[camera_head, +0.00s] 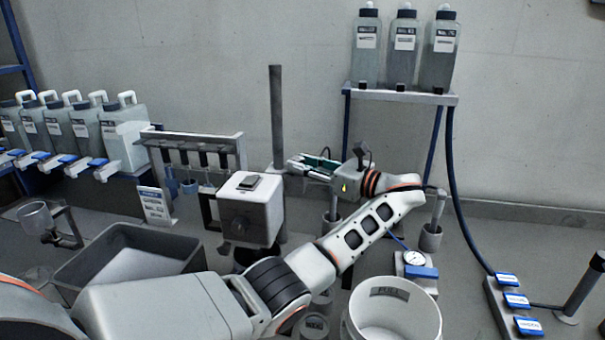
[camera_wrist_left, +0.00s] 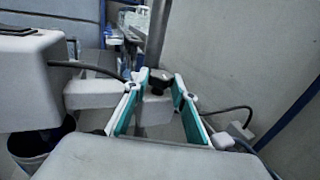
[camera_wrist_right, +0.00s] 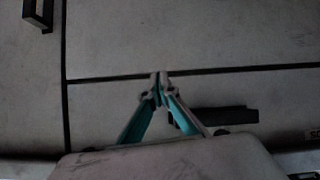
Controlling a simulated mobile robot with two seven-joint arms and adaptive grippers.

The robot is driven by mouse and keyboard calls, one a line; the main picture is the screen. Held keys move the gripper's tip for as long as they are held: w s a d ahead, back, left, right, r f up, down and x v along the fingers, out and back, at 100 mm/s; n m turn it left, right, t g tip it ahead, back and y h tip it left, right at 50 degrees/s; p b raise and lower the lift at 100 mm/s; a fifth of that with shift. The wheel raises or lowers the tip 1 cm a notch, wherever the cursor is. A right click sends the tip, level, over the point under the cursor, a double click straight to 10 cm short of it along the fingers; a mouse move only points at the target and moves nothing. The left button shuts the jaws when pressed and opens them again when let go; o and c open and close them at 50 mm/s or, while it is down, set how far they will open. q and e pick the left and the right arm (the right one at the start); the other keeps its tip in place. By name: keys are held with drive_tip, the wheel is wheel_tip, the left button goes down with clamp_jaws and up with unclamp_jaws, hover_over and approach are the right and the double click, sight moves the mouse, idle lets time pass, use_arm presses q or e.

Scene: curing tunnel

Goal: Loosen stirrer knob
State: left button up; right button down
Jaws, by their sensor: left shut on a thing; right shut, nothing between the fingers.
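The stirrer is a white box-shaped head (camera_head: 250,208) beside a dark vertical rod (camera_head: 277,110) in the head view. Its side also shows at the left in the left wrist view (camera_wrist_left: 30,85). A small black knob (camera_wrist_left: 157,84) sits between my left fingertips, in front of the rod (camera_wrist_left: 157,35). My left gripper (camera_head: 291,164) is at the rod, to the right of the stirrer head, and shut on the knob; its fingers show in the left wrist view (camera_wrist_left: 161,78). The knob is hidden in the head view. My right gripper (camera_wrist_right: 160,76) is shut and empty, away from the stirrer.
A grey bin (camera_head: 185,242) stands at the lower left and a white bucket (camera_head: 435,310) at the lower right. A shelf (camera_head: 400,94) holds three bottles. A rack (camera_head: 190,138) stands behind the stirrer.

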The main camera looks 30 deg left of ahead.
sight(304, 159)
use_arm(q)
drive_tip(key=n+g+b, duration=0.1)
drive_tip(key=b, duration=0.2)
drive_tip(key=f+g+b, duration=0.1)
drive_tip(key=b, duration=0.2)
drive_tip(key=shift+w+n+g, duration=0.2)
drive_tip(key=shift+n+g, duration=0.2)
drive_tip(key=shift+r, duration=0.1)
drive_tip(key=shift+r+g+b, duration=0.3)
drive_tip(key=shift+b, duration=0.25)
use_arm(e)
wheel_tip(304, 159, down, 9)
drive_tip(key=d, duration=0.1)
drive_tip(key=shift+s+d+r, duration=0.15)
drive_tip(key=shift+s+d, duration=0.05)
drive_tip(key=shift+s, duration=0.2)
use_arm(q)
drive_tip(key=o, duration=1.1)
drive_tip(key=shift+r, duration=0.1)
use_arm(e)
drive_tip(key=shift+s+a, duration=0.1)
use_arm(q)
drive_tip(key=shift+r, duration=0.1)
use_arm(e)
drive_tip(key=shift+s+f, duration=0.1)
drive_tip(key=shift+f, duration=0.1)
use_arm(q)
wheel_tip(304, 159, up, 10)
drive_tip(key=shift+f, duration=0.1)
